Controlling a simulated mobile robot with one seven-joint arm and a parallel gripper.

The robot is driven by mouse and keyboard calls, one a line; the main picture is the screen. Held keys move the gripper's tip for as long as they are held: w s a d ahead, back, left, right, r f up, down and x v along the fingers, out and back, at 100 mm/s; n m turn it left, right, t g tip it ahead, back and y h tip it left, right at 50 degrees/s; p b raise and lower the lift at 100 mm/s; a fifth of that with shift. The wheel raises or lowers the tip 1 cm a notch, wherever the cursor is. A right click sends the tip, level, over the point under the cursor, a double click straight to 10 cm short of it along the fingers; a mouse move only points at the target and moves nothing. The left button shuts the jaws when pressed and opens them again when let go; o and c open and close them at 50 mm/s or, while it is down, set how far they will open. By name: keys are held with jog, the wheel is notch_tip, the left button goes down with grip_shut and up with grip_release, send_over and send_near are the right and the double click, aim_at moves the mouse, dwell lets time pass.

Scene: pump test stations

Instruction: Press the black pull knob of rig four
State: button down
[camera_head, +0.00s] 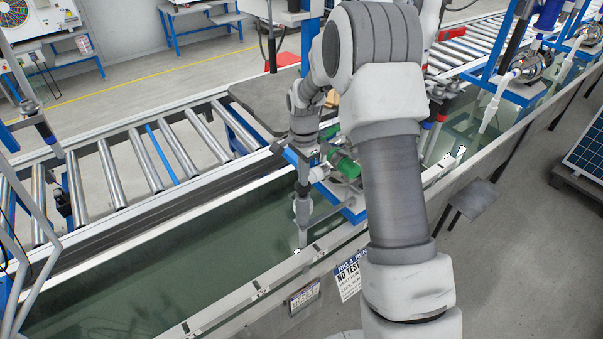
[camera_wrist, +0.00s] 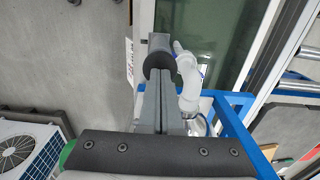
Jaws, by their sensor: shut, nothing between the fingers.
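In the wrist view a black round knob (camera_wrist: 158,64) sits in front of a squarish grey part (camera_wrist: 160,42). It looks like the black pull knob. My gripper (camera_wrist: 160,88) has its grey fingers together and empty, pointing at the knob. The fingertips lie at or just short of its lower edge; I cannot tell whether they touch. In the head view my arm reaches down over the rig with the green motor (camera_head: 343,163), and the knob cannot be made out there. A sign reading "RIG 4" (camera_head: 350,277) hangs on the tank's near side.
A white pipe (camera_wrist: 187,78) stands close right of the knob, beside a blue frame (camera_wrist: 236,112). The water tank (camera_head: 190,255) runs below, with a roller conveyor (camera_head: 115,180) behind it. Open floor (camera_head: 520,270) lies at the right.

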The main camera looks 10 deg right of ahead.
notch_tip(320, 180, up, 13)
jog(key=shift+f, duration=0.2)
dwell(0.4)
dwell(0.7)
jog(key=shift+r+b, duration=1.35)
jog(key=shift+r, duration=0.55)
notch_tip(320, 180, down, 14)
